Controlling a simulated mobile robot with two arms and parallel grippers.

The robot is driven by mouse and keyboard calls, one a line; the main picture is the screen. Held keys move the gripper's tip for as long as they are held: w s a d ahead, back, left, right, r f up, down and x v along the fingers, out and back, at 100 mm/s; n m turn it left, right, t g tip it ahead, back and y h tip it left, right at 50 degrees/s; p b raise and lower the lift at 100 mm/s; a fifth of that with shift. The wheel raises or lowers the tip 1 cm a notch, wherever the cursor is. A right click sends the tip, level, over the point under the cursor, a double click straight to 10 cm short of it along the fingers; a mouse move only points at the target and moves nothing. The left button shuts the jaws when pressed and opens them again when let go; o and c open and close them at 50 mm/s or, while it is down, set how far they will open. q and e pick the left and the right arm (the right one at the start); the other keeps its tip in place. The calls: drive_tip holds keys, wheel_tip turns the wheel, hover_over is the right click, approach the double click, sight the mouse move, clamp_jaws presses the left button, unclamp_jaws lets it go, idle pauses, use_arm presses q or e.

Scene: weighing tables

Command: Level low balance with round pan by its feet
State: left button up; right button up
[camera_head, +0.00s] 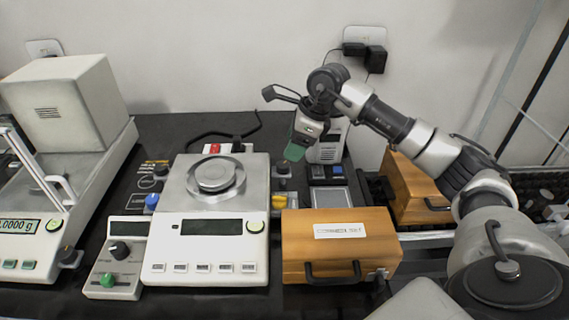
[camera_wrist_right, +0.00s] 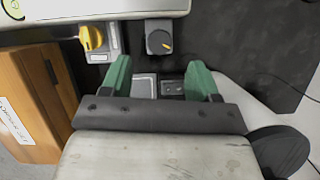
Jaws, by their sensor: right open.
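The low balance (camera_head: 205,240) is white with a dark display and a round metal pan (camera_head: 216,175). Its front edge faces me; its edge also shows at the top of the right wrist view (camera_wrist_right: 110,12). Along its sides are a blue knob (camera_head: 151,202), a yellow knob (camera_head: 280,201) and a black knob (camera_head: 282,170) behind the yellow one. In the right wrist view the yellow knob (camera_wrist_right: 92,38) and the black knob with a yellow mark (camera_wrist_right: 158,42) show. My right gripper (camera_head: 297,151) is open and empty, its green fingers apart from the black knob, beyond their tips (camera_wrist_right: 159,72).
A wooden case (camera_head: 340,270) stands right of the balance, another (camera_head: 412,185) behind it. A small control box (camera_head: 115,262) and a tall enclosed balance (camera_head: 60,105) stand left. A small pocket scale (camera_head: 332,195) lies behind the front case. Cables lie at the back.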

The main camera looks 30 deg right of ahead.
sight(283, 164)
drive_tip(key=x, duration=0.6)
drive_tip(key=shift+f, duration=0.25)
drive_tip(key=shift+c, duration=0.2)
drive_tip(key=c, duration=0.9)
drive_tip(key=shift+m+h, duration=0.3)
drive_tip(key=shift+m, duration=0.4)
drive_tip(key=o, duration=0.9)
drive_tip(key=shift+t, duration=0.3)
drive_tip(key=shift+o, duration=0.2)
